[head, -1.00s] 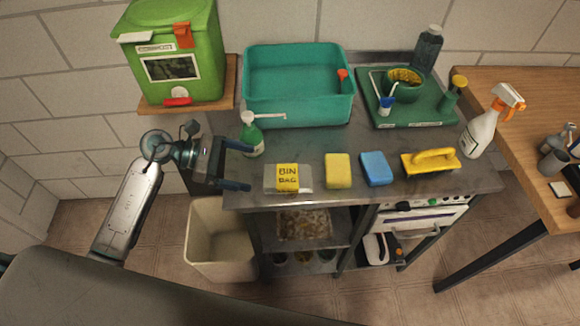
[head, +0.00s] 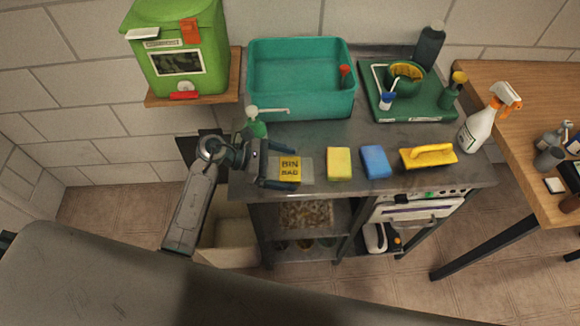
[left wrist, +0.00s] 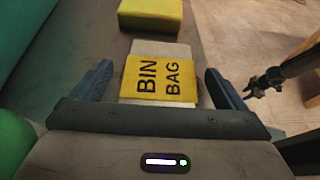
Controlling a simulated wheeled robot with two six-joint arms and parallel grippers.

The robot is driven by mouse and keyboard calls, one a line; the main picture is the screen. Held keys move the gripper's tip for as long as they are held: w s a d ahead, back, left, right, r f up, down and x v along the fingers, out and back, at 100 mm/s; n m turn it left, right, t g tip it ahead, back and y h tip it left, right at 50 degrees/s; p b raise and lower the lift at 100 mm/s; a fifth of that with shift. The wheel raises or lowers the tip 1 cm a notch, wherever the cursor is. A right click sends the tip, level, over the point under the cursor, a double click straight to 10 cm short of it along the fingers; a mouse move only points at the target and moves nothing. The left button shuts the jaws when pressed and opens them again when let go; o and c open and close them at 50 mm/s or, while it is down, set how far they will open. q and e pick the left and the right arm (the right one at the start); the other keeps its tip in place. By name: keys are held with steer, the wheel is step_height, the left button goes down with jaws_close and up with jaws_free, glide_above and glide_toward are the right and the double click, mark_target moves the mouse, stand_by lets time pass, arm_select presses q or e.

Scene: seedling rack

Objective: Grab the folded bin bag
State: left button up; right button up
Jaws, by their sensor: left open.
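The folded bin bag (head: 290,169) is a flat pale packet with a yellow band reading "BIN BAG". It lies at the left front of the steel counter (head: 312,134). My left gripper (head: 292,170) is open at the bag's left end, with one finger along its back side and one along its front side. In the left wrist view the bag (left wrist: 160,80) lies between the two spread fingers of the gripper (left wrist: 160,86), with gaps on both sides.
A yellow sponge (head: 339,163), a blue sponge (head: 375,161) and a yellow-handled scrubber (head: 428,157) lie to the right of the bag. A green soap bottle (head: 257,128) stands close behind my left gripper. A teal basin (head: 300,106) is further back.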

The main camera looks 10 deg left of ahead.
arm_select(q)
steer(key=shift+w+d+f, duration=0.15)
steer(key=shift+d+f, duration=0.1)
steer(key=shift+d, duration=0.4)
steer(key=c, duration=1)
steer(key=shift+c, duration=0.2)
steer(key=shift+a+r, duration=0.1)
steer(key=shift+r, duration=0.05)
